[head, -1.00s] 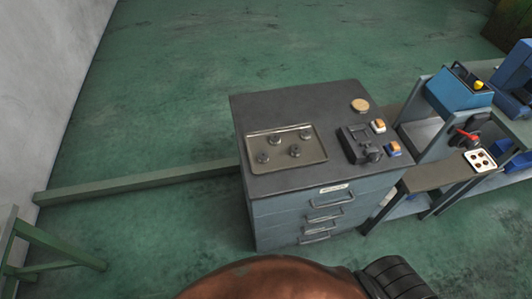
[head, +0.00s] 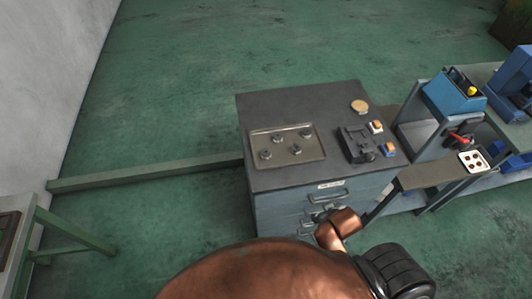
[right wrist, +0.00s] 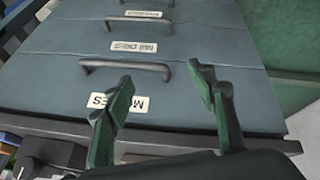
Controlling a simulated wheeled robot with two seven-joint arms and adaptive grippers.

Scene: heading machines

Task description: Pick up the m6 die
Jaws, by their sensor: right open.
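Several small round grey pieces sit apart on a shallow metal tray (head: 259,157) on top of the cabinet (head: 285,100); which of them, if any, is the m6 die I cannot tell. The cabinet's front has drawers with bar handles and white labels. My right gripper (head: 319,213) is in front of these drawers, below the cabinet top. In the right wrist view my right gripper (right wrist: 163,80) is open and empty, its fingers over the drawer front near a dark handle (right wrist: 125,65). The labels begin with M but are not fully legible. My left gripper is out of view.
A green-framed table (head: 45,222) is at left.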

